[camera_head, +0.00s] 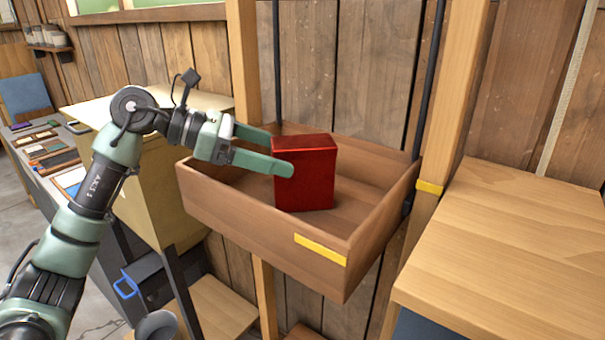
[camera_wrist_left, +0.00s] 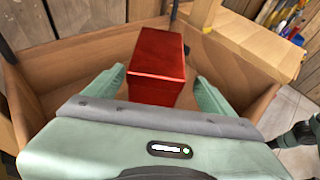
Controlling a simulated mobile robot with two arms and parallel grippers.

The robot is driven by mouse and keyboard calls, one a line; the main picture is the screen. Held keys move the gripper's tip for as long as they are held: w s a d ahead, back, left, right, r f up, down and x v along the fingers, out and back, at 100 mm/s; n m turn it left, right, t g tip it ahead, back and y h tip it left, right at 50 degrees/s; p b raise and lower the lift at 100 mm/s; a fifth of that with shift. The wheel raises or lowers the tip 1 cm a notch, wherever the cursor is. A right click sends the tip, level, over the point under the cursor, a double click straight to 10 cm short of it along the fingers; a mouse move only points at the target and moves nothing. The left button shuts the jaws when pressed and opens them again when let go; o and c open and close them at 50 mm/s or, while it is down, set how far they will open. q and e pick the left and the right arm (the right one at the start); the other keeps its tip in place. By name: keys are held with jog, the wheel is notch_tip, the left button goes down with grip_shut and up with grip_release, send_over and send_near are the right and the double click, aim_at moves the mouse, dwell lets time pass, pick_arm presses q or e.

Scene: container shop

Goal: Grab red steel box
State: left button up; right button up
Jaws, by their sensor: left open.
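The red steel box (camera_head: 306,178) stands upright in a wooden tray-like shelf (camera_head: 245,225) with raised sides. My left gripper (camera_head: 281,152) reaches in from the left, its two green fingers open at the left side of the box. In the head view the nearer finger overlaps the left edge of the box. In the left wrist view the red box (camera_wrist_left: 158,65) lies ahead, between the two open fingers (camera_wrist_left: 160,92), with gaps visible beside it. I cannot tell whether either finger touches it. My right gripper is not in view.
A light wooden counter (camera_head: 510,240) is at the right. Wooden posts (camera_head: 243,60) and dark upright rods flank the shelf, with a plank wall behind. A pale box-like cabinet (camera_head: 160,180) stands at the left. The shelf floor around the red box looks clear.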

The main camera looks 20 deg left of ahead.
aim_at(303, 157)
pick_arm(q)
jog(key=p+x, duration=0.1)
jog(key=x, duration=0.1)
jog(key=p+x, duration=0.1)
jog(key=x, duration=0.1)
jog(key=shift+w+d+r+p, duration=0.1)
jog(key=shift+w+d+p, duration=0.2)
jog(key=shift+w+p, duration=0.15)
jog(key=shift+w+d+f, duration=0.15)
jog(key=shift+d+f, duration=0.1)
jog(key=shift+d, duration=0.1)
jog(key=shift+a, duration=0.1)
grip_shut()
jog(key=shift+r, duration=0.1)
